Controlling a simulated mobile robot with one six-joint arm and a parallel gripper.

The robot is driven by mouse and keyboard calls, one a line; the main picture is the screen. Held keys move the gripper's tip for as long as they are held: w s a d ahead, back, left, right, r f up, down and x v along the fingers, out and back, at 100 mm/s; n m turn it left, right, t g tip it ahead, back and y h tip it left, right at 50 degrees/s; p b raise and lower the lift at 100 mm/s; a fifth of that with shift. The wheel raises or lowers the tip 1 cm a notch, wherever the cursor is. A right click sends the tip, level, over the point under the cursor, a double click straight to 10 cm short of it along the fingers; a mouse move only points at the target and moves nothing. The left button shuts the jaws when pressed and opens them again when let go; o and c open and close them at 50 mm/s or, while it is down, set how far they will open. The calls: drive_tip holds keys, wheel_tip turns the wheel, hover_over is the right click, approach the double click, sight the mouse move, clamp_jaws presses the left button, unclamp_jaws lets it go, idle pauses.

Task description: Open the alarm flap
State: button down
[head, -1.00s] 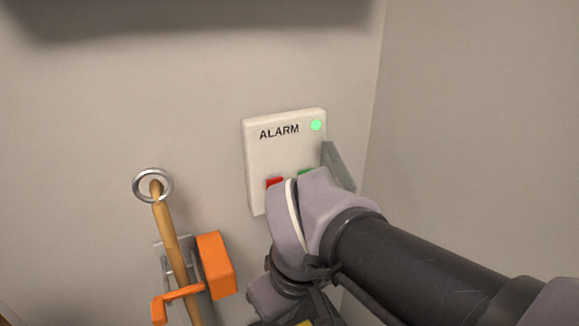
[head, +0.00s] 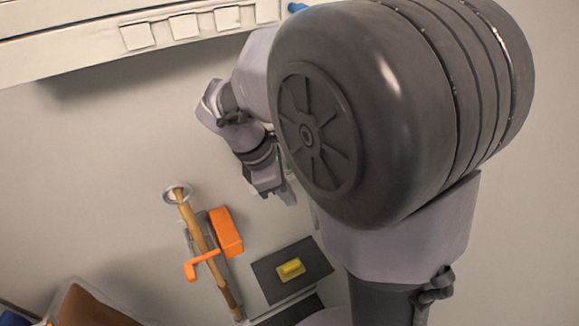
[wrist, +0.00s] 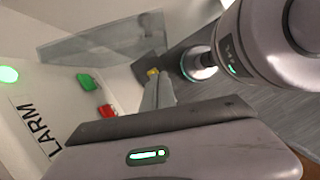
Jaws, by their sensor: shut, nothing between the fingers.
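The white alarm panel (wrist: 58,88) is at the left in the wrist view, with a lit green lamp, a green button (wrist: 86,81) and a red button (wrist: 106,110). The clear flap (wrist: 105,38) stands out from the panel, swung open, and both buttons are uncovered. My gripper (wrist: 153,78) is shut and empty, in front of the panel and beside the flap; I see no clear contact with the flap. In the head view my gripper (head: 288,194) points downward, and my arm hides the panel and flap.
A wooden stick (head: 200,235) with a metal ring and an orange holder (head: 227,232) are on the wall, left of my gripper. A dark plate (head: 268,286) with a yellow block (head: 291,269) is below. A pale ledge (head: 90,45) runs across the top left.

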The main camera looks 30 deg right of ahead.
drive_tip(key=s+d+f, duration=0.1)
drive_tip(key=d+f, duration=0.3)
drive_tip(key=d, duration=0.1)
drive_tip(key=shift+s+d, duration=0.2)
drive_tip(key=shift+s, duration=0.2)
drive_tip(key=shift+s+d+r+n+p, duration=0.1)
drive_tip(key=shift+s+d+n+p, duration=0.3)
drive_tip(key=shift+d+p, duration=0.15)
drive_tip(key=d+n, duration=0.1)
drive_tip(key=s+d+n+t+p, duration=0.1)
drive_tip(key=d, duration=0.1)
drive_tip(key=shift+d, duration=0.2)
drive_tip(key=shift+d+p, duration=0.85)
drive_tip(key=shift+d, duration=0.7)
drive_tip(key=shift+a, duration=0.1)
